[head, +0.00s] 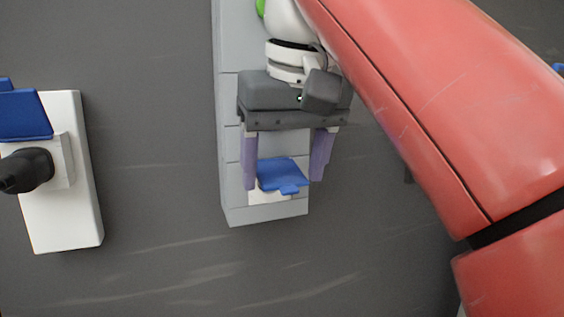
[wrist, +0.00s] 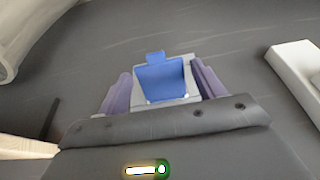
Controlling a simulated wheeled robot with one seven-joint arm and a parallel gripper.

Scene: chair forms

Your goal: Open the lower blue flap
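The lower blue flap (head: 282,174) sits near the bottom of a tall light grey panel in the head view. It has a small tab at its front edge and a white base below it. My gripper (head: 281,182) is open, with one purple finger on each side of the flap. The wrist view also shows the blue flap (wrist: 162,78) between the two spread fingers (wrist: 160,88). I cannot tell whether either finger touches it. The flap's hinge side is partly hidden by my gripper in the wrist view.
A white panel (head: 62,220) at the left carries another blue flap (head: 24,115) with a black plug (head: 28,170) below it. A white block (wrist: 298,68) shows at the right of the wrist view. The dark grey surface around the light grey panel (head: 266,214) is mostly clear.

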